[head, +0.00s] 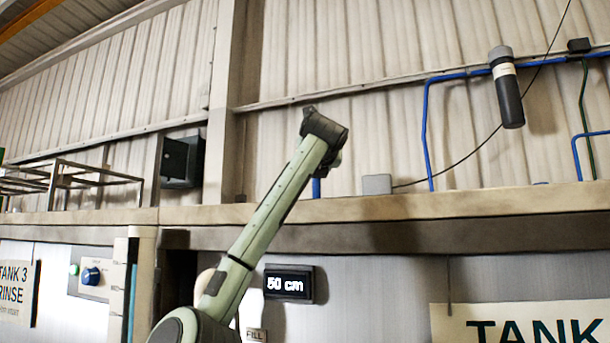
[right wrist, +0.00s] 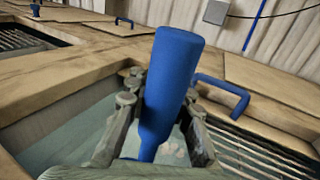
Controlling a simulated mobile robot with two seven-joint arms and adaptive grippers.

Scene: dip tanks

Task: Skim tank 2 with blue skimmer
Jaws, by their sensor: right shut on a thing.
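A thick blue handle (right wrist: 175,65), seemingly the blue skimmer's, stands close to upright in the right wrist view. My right gripper (right wrist: 160,92) is shut on it, with a grey finger on each side. The skimmer's lower end is hidden behind the gripper. Below is an open tank (right wrist: 62,141) with pale greenish liquid; the wrist view shows no number on it. In the head view a sign (head: 525,325) reads "TANK", its number cut off. My left gripper is in neither view.
Slatted grates lie right (right wrist: 250,150) and far left (right wrist: 20,40) of the tank. A bent blue bar (right wrist: 228,92) stands just behind the gripper. Wooden boards surround the opening.

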